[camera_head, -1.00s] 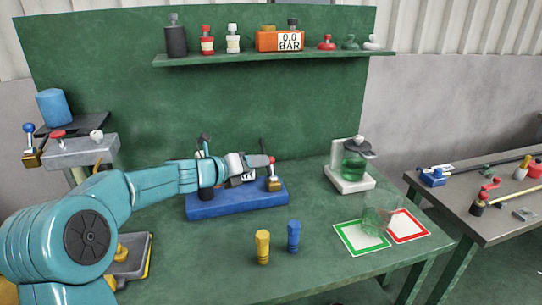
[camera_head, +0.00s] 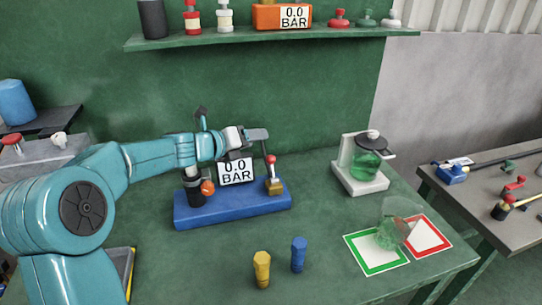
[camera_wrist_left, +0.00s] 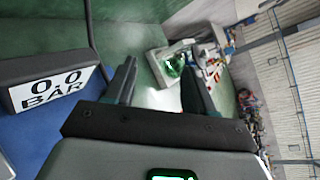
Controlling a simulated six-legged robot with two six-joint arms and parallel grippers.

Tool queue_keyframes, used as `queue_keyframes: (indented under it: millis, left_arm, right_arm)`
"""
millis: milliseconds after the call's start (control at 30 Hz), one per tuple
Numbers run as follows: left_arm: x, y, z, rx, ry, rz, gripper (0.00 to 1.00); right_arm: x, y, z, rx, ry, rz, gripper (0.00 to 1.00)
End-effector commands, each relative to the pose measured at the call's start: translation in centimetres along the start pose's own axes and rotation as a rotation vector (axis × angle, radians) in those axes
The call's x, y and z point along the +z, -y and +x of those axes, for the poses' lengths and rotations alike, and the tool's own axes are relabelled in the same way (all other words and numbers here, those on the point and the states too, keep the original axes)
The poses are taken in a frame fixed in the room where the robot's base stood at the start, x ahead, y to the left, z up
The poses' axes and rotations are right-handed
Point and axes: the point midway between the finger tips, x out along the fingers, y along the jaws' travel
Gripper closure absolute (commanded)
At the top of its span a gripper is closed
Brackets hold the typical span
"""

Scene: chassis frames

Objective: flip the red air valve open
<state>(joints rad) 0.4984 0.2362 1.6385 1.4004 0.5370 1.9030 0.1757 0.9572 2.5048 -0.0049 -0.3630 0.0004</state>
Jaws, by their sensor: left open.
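The air valve (camera_head: 274,186) is a brass body on the right end of a blue base (camera_head: 235,210). Its lever stands about upright and ends in a red knob (camera_head: 271,159). A gauge (camera_head: 236,171) reading 0.0 BAR stands left of it; the gauge also shows at the left of the left wrist view (camera_wrist_left: 52,85). My left gripper (camera_head: 262,136) is above the gauge, up and slightly left of the red knob, apart from it. In the left wrist view its fingers (camera_wrist_left: 158,88) are spread and empty. The valve cannot be made out there. My right gripper is not in view.
A black cylinder with an orange-red knob (camera_head: 207,187) stands on the base's left end. Yellow (camera_head: 262,270) and blue (camera_head: 298,254) pegs stand in front. A flask of green liquid (camera_head: 366,162) stands right, behind green (camera_head: 375,252) and red (camera_head: 428,236) squares.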

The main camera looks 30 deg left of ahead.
Motion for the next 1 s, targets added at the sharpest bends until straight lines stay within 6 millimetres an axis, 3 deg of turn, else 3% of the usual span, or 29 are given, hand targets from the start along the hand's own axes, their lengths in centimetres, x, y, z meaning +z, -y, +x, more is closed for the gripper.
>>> queue_keyframes:
  millis: [167,433,700,1000]
  left_arm:
    - [-2.0,-1.2,0.4,0.001,-0.004,-0.002,0.45]
    - [-6.9,-5.0,2.2,0.001,-0.005,-0.004,0.45]
    - [-6.3,-4.5,7.6,-0.001,-0.003,0.0,0.45]
    - [-6.2,-4.6,9.8,0.0,-0.002,0.0,0.45]
  right_arm:
    - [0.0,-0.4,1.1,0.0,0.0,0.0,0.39]
    - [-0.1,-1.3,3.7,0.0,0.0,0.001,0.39]
    - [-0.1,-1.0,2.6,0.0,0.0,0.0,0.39]
    - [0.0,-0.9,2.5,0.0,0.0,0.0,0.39]
